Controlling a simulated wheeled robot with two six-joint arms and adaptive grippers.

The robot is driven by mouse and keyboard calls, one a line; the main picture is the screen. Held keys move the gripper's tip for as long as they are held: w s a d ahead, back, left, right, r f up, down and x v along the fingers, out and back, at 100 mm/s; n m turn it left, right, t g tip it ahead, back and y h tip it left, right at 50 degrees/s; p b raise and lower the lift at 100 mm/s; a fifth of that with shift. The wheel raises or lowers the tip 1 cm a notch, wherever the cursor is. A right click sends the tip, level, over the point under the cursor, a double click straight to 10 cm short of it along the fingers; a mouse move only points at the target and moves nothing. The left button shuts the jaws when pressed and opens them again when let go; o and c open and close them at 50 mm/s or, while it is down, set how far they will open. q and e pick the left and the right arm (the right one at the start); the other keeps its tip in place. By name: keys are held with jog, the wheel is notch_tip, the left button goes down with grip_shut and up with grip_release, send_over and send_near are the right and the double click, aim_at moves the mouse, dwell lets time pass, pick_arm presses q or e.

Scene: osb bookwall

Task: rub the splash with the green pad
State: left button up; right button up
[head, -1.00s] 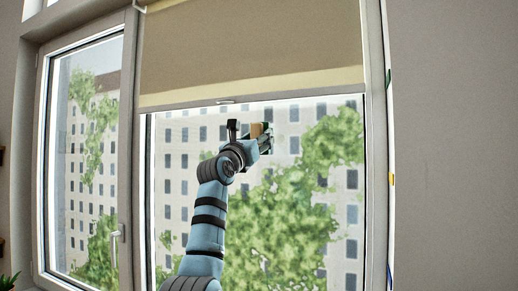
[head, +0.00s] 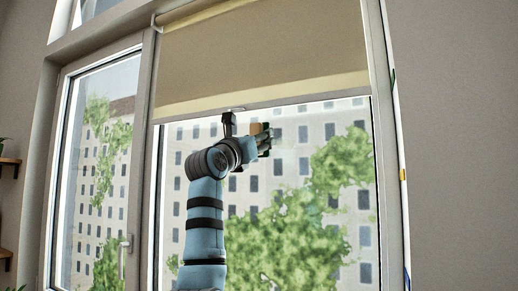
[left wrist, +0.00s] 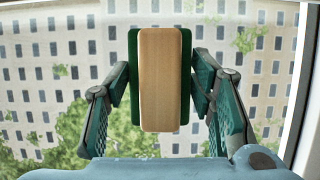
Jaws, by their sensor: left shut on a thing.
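The green pad (left wrist: 134,80) is backed by a pale wooden block (left wrist: 160,80); green edges show on both sides of the wood. My left gripper (left wrist: 160,90) is shut on it, with a finger on each side. In the head view my left gripper (head: 250,146) holds the block (head: 256,128) up in front of the window pane, just below the blind. I cannot tell whether the pad touches the glass. I cannot make out the splash for sure; a small greenish patch (left wrist: 247,39) right of the pad may be it or foliage outside. My right gripper is not in view.
A beige roller blind (head: 262,55) covers the upper window, its lower edge close above my gripper. The window frame (head: 390,200) bounds the pane at right. A second pane at left has a handle (head: 123,255). Shelves (head: 8,160) stand at the far left.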

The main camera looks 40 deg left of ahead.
pick_arm(q)
jog(key=shift+w+a, duration=0.1)
jog(key=shift+w, duration=0.05)
jog(key=shift+w+a+r+p, duration=0.1)
jog(key=shift+w+r+p, duration=0.15)
jog(key=shift+w+p, duration=0.35)
jog(key=w+p, duration=0.1)
jog(key=p, duration=0.1)
jog(key=w+a+p, duration=0.1)
jog(key=w, duration=0.1)
jog(key=w+p, duration=0.2)
jog(key=shift+a+f+p, duration=0.25)
jog(key=shift+a+p, duration=0.1)
jog(key=shift+a, duration=0.05)
jog(key=shift+w+a+p, duration=0.15)
jog(key=shift+w+p, duration=0.35)
jog(key=shift+p, duration=0.25)
jog(key=shift+w+a+p, duration=0.15)
jog(key=shift+w+p, duration=0.35)
jog(key=shift+p, duration=0.2)
jog(key=shift+d, duration=0.1)
